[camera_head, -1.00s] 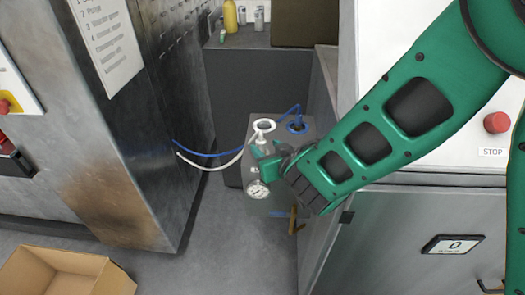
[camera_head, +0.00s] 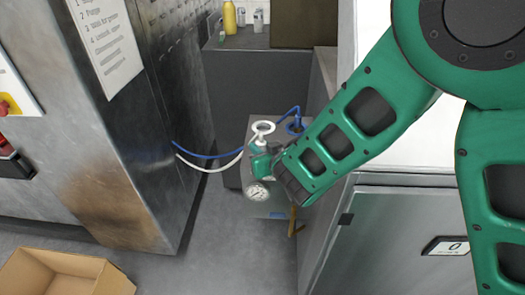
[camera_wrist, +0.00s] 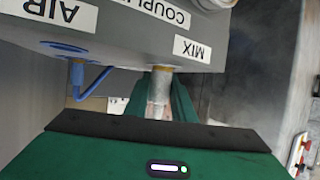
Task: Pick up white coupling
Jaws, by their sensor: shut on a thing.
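In the wrist view the green fingers (camera_wrist: 165,97) are on either side of a pale metallic cylinder (camera_wrist: 161,84) beneath the upside-down MIX label. The fingers' exact contact is partly hidden.
The grey box (camera_head: 282,205) carries a round gauge (camera_head: 257,192) just below my gripper. A blue ring fitting (camera_head: 296,126) with a blue hose is close on the right. A steel cabinet (camera_head: 345,250) borders the right; a cardboard box (camera_head: 90,275) lies front left.

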